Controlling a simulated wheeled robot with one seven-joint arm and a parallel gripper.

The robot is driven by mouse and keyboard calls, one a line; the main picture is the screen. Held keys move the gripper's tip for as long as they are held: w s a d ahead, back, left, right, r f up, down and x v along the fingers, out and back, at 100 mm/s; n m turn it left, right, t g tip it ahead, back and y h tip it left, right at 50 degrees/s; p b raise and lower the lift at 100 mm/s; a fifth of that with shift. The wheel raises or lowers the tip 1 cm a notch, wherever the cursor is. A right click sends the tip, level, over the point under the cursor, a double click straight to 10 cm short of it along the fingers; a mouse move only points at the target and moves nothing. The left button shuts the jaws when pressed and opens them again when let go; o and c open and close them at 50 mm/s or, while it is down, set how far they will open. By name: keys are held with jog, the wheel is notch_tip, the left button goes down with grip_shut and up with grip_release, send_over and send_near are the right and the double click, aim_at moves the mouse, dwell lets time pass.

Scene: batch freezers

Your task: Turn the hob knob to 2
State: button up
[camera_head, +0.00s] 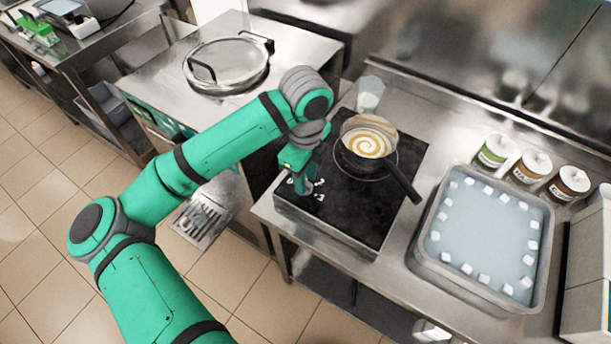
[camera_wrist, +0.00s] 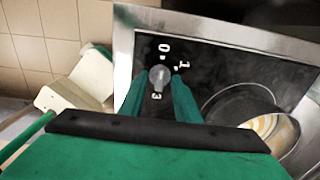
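The grey hob knob (camera_wrist: 158,76) stands on the black hob (camera_wrist: 218,75), with white marks 0, 1 and 3 showing around it in the wrist view. The 2 is hidden, and I cannot tell for sure which mark the knob points at. My gripper (camera_wrist: 158,82) has its two green fingers on either side of the knob, with small gaps showing between them and it. In the head view my gripper (camera_head: 306,186) is over the front left corner of the hob (camera_head: 370,205) and largely covers the knob.
A pan (camera_head: 378,163) with swirled cream-coloured contents sits on the hob, its handle toward the front right. A glass (camera_head: 369,95) stands behind it. A tray of water with ice cubes (camera_head: 480,235) and several jars (camera_head: 497,151) are at right. A lidded round opening (camera_head: 226,65) is at left.

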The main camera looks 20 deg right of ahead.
grip_shut()
